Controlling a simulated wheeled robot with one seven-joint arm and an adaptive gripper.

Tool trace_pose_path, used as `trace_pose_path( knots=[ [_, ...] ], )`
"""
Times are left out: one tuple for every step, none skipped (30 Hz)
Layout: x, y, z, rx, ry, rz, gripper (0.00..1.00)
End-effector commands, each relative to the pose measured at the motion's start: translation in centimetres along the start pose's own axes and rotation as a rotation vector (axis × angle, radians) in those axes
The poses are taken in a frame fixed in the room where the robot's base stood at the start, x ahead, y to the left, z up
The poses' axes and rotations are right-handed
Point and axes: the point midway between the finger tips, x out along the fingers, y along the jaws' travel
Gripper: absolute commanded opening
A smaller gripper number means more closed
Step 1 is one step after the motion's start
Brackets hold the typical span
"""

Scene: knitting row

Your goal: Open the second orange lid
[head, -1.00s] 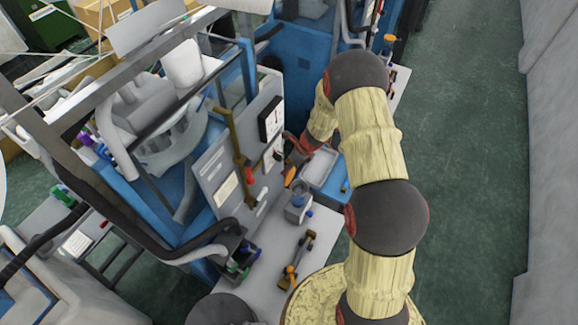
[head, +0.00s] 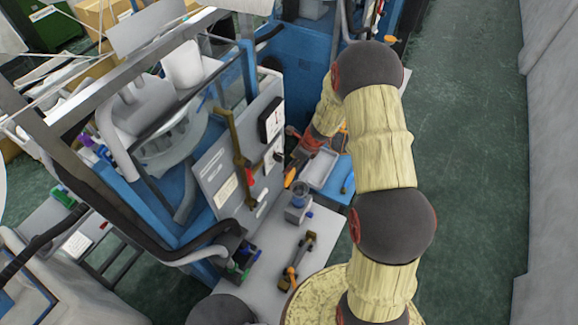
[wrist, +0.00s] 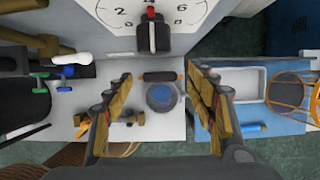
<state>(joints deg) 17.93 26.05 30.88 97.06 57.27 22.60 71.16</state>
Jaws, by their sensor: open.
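My gripper (wrist: 161,112) is open, with two golden-brown fingers spread wide and nothing between them. In the head view my gripper (head: 293,168) hangs over the bench, close to the upright grey panel of the machine. In the wrist view an orange wire-framed round item (wrist: 293,92) lies at the right edge, apart from the right finger. I cannot tell whether it is an orange lid. No other clear orange lid shows. A grey holder with a round blue top (wrist: 162,97) stands between and beyond the fingers; it also shows in the head view (head: 299,193).
A dial with a red-marked black knob (wrist: 152,35) is at the top of the wrist view. A white tray (wrist: 239,82) lies right of the fingers. A tool with orange parts (head: 298,262) lies on the bench. Blue machine frames and a black hose crowd the left.

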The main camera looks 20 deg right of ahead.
Motion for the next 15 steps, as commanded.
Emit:
trace_pose_path(
  knots=[
    [-1.3,-0.2,0.1,0.000,-0.002,-0.005,0.56],
    [-1.9,-0.1,0.0,0.000,-0.001,-0.004,0.56],
    [-2.8,-0.2,0.1,-0.001,-0.002,-0.005,0.56],
    [-3.3,-0.1,0.1,-0.001,-0.002,-0.004,0.56],
    [-3.9,-0.1,0.1,0.000,-0.002,-0.003,0.56],
    [-4.6,-0.1,0.1,-0.001,-0.002,-0.004,0.56],
    [-5.1,-0.1,0.1,0.000,-0.002,-0.004,0.56],
    [-5.6,-0.1,0.0,0.001,-0.001,-0.004,0.56],
    [-6.2,-0.1,0.1,-0.001,-0.001,-0.003,0.56],
    [-6.5,-0.1,0.1,0.000,-0.002,-0.003,0.56],
    [-6.9,-0.1,0.1,0.001,-0.002,-0.002,0.56],
    [-7.2,-0.1,0.1,0.000,-0.001,-0.002,0.56],
    [-7.5,-0.1,0.0,-0.001,0.000,-0.002,0.56],
    [-7.6,-0.1,0.0,-0.001,0.000,-0.002,0.56],
    [-7.8,-0.1,0.0,0.000,0.000,-0.002,0.56]
  ],
)
